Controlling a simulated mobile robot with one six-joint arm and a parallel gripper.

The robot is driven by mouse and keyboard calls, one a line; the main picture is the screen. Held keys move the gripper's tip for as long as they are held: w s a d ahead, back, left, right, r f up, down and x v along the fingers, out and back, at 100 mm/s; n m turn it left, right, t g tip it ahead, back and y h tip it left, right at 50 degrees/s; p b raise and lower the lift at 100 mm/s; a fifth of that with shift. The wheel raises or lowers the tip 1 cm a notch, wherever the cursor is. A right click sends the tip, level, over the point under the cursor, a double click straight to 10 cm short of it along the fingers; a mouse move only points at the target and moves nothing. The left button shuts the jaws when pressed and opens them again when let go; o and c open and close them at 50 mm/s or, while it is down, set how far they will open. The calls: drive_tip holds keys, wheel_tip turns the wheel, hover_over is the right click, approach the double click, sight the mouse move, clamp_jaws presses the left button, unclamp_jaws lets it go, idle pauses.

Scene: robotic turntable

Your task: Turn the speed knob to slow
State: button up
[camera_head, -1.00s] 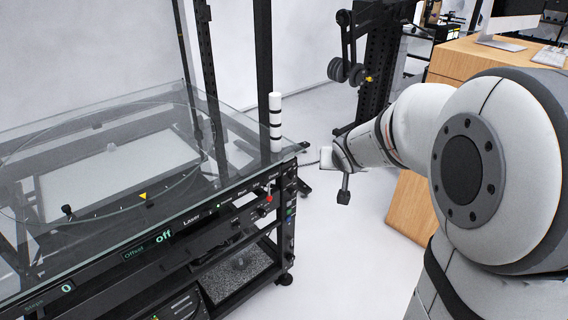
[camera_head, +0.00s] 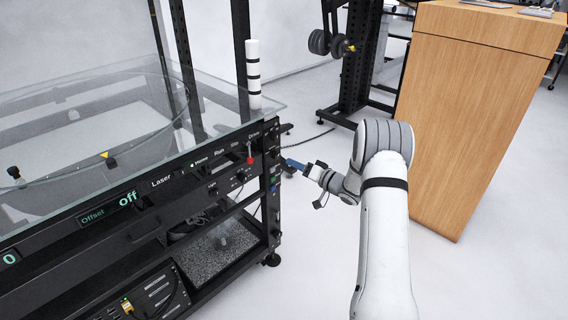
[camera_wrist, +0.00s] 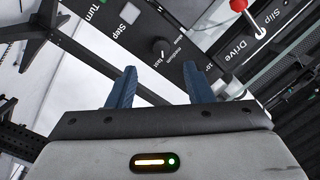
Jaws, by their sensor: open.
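The speed knob (camera_wrist: 160,46) is a dark round knob on the black panel in the wrist view, with "medium" and "fast" printed beside it. A third label near the right finger is partly hidden. In the head view I cannot make out the knob. My gripper (camera_wrist: 158,82) is open, its two blue fingers spread below the knob in the picture and to either side of it. Nothing is between them, and they look apart from the knob. In the head view my gripper (camera_head: 290,165) is beside the right end of the turntable rig (camera_head: 190,180).
A red-tipped lever (camera_head: 250,160) stands by the Slip and Drive labels, also in the wrist view (camera_wrist: 238,5). A white Step button (camera_wrist: 130,13) is left of the knob. A glass top (camera_head: 215,100) overhangs the rig.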

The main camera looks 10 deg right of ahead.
sight(278, 156)
drive_tip(key=b+x, duration=0.1)
drive_tip(key=x, duration=0.6)
drive_tip(key=shift+a, duration=0.1)
